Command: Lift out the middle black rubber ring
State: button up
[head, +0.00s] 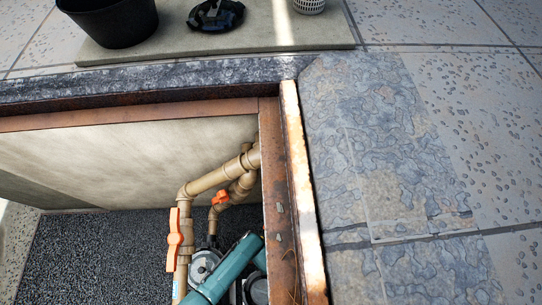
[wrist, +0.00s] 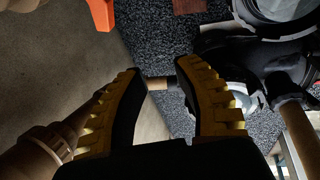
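In the wrist view my gripper (wrist: 160,72) is open, its two yellow ridged fingers with dark inner pads standing apart. No ring shows between them; the gap shows dark gravelly floor and a short piece of brown pipe (wrist: 158,84). Grey-white and black round fittings (wrist: 285,62) lie beyond and to the right of the right finger. I cannot make out the middle black rubber ring among them. In the head view a grey round housing (head: 203,267) sits low in the pit. My gripper cannot be made out there.
Tan pipes (head: 215,178) with an orange valve handle (head: 174,240) run down the pit wall. A rusty rim (head: 278,190) edges the pit. On the slab (head: 270,35) behind stand a black bucket (head: 110,25), a black lid-like part (head: 216,14) and a white basket (head: 309,5). Right-hand paving is clear.

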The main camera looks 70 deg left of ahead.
jog(key=w+d+f+h+b, duration=0.1)
jog(key=w+d+f+b, duration=0.2)
jog(key=f+b, duration=0.4)
jog(key=w+d+f+t+h+b, duration=0.1)
jog(key=w+d+f+b, duration=0.2)
jog(key=f+b, duration=0.5)
jog(key=shift+w+d+f+h, duration=0.3)
jog(key=shift+f+h, duration=0.1)
jog(key=shift+f, duration=1.15)
jog(key=shift+c, duration=0.3)
grip_shut()
jog(key=c, duration=0.5)
grip_release()
jog(key=o, duration=0.4)
